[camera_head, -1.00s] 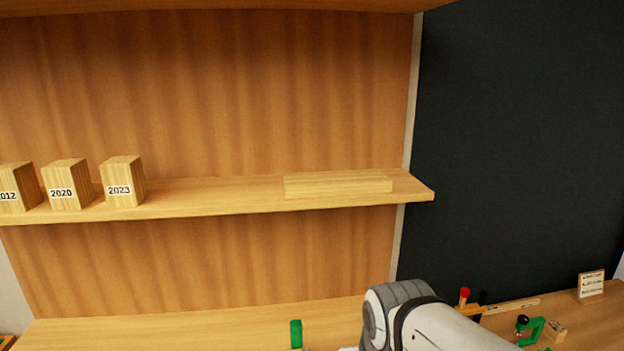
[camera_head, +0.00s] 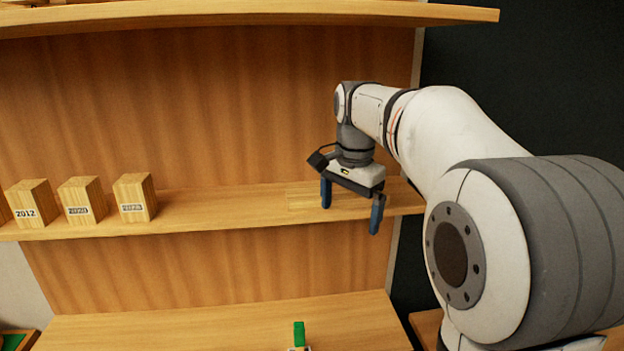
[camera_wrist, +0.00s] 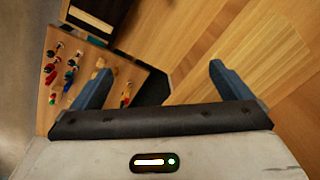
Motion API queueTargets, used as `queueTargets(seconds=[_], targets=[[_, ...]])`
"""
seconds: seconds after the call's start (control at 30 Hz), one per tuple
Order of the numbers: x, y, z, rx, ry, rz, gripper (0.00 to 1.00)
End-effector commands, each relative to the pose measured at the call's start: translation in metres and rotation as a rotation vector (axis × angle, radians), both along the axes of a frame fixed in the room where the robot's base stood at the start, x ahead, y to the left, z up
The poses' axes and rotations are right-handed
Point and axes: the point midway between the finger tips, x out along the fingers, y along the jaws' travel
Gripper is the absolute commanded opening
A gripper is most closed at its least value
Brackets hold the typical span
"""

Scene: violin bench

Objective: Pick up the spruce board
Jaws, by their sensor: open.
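The spruce board (camera_head: 303,197) is a flat, pale wooden piece lying along the right part of the middle shelf. My gripper (camera_head: 351,218) points down in front of and partly over its right part, hiding some of it. Its two blue fingers are spread wide with nothing between them. In the wrist view, a pale board surface (camera_wrist: 262,58), which looks like the spruce board, lies to the right of my gripper (camera_wrist: 160,68). I cannot tell the exact height of the fingers above it.
Several wooden blocks with year labels, such as the 2012 block (camera_head: 33,204), stand on the left of the shelf (camera_head: 220,209). An upper shelf (camera_head: 250,15) runs above. A green item (camera_head: 299,334) stands on the bench below. The shelf between blocks and board is clear.

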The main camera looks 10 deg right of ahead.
Motion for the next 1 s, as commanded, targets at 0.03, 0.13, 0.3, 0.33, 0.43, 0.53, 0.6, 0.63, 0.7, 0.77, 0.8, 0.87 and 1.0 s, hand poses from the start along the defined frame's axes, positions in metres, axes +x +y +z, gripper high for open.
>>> queueTargets(seconds=[0.03,0.13,0.3,0.33,0.43,0.53,0.6,0.63,0.7,0.77,0.8,0.87,1.0], targets=[[0.017,0.000,0.015,0.006,0.011,-0.061,0.98],[0.046,0.001,0.032,0.016,0.032,-0.204,0.98],[0.087,0.001,0.055,0.027,0.065,-0.442,0.98],[0.092,0.001,0.058,0.027,0.071,-0.477,0.98],[0.105,0.001,0.064,0.030,0.081,-0.567,0.98],[0.111,0.001,0.067,0.030,0.088,-0.622,0.98],[0.113,0.001,0.066,0.030,0.091,-0.642,0.98],[0.114,0.001,0.064,0.030,0.093,-0.647,0.98],[0.114,0.002,0.059,0.029,0.093,-0.651,0.98],[0.114,0.001,0.052,0.029,0.094,-0.650,0.98],[0.113,0.002,0.048,0.029,0.093,-0.650,0.98],[0.113,0.002,0.043,0.030,0.092,-0.650,0.98],[0.112,0.002,0.031,0.030,0.093,-0.649,0.98]])
